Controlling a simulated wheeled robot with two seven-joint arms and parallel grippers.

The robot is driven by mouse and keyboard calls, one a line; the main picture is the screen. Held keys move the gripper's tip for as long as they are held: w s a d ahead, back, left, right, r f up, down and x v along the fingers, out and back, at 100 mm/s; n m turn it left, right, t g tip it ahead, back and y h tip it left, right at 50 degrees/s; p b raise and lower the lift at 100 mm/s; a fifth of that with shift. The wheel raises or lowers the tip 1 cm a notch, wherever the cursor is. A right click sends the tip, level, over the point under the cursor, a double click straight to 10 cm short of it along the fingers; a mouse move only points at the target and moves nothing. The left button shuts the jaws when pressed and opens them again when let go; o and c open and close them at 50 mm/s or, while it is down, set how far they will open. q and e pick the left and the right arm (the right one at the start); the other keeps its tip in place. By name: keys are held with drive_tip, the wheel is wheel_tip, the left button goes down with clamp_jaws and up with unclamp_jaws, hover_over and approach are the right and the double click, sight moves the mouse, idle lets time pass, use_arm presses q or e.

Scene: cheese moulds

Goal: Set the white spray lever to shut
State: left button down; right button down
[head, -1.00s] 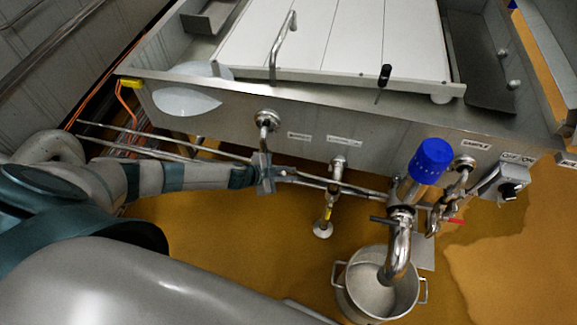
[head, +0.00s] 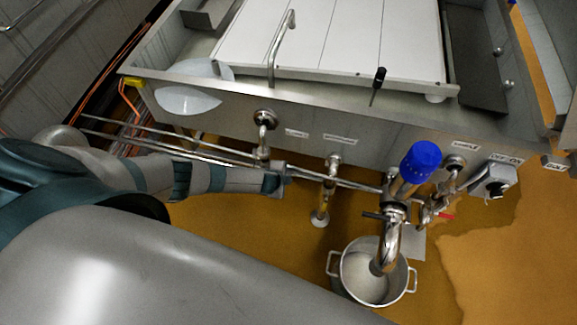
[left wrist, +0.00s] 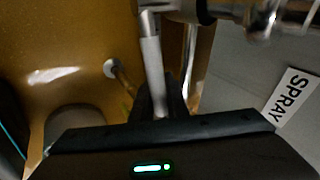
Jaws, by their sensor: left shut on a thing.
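The white spray lever (left wrist: 151,58) shows in the left wrist view as a pale rod. It runs from the valve fitting at the top down between the dark fingers of my left gripper (left wrist: 160,100), which is shut on it. The SPRAY label (left wrist: 290,97) is on the panel to the right. The lever lies roughly across the metal valve pipe (left wrist: 262,18). In the head view my left gripper (head: 280,181) is below the leftmost valve (head: 264,120); the lever cannot be made out there. My right gripper is not in view.
Right of my left gripper are a second valve pipe (head: 329,185), a large outlet with a blue cap (head: 420,160), a sample valve (head: 437,200) and an off/on switch (head: 493,180). A metal pot (head: 345,290) stands below the outlet. Horizontal rails (head: 215,152) run along the vat front.

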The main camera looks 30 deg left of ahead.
use_arm(q)
drive_tip(key=shift+s+a+f+m+g+y, duration=0.1)
drive_tip(key=shift+f+m+g+y, duration=0.05)
drive_tip(key=shift+f+y, duration=0.4)
drive_tip(key=shift+s+a+f+m+g+y, duration=0.1)
drive_tip(key=shift+f+m+g+y, duration=0.05)
drive_tip(key=shift+f+y, duration=0.35)
drive_tip(key=c, duration=2)
unclamp_jaws()
drive_tip(key=shift+w, duration=0.1)
drive_tip(key=shift+r, duration=0.15)
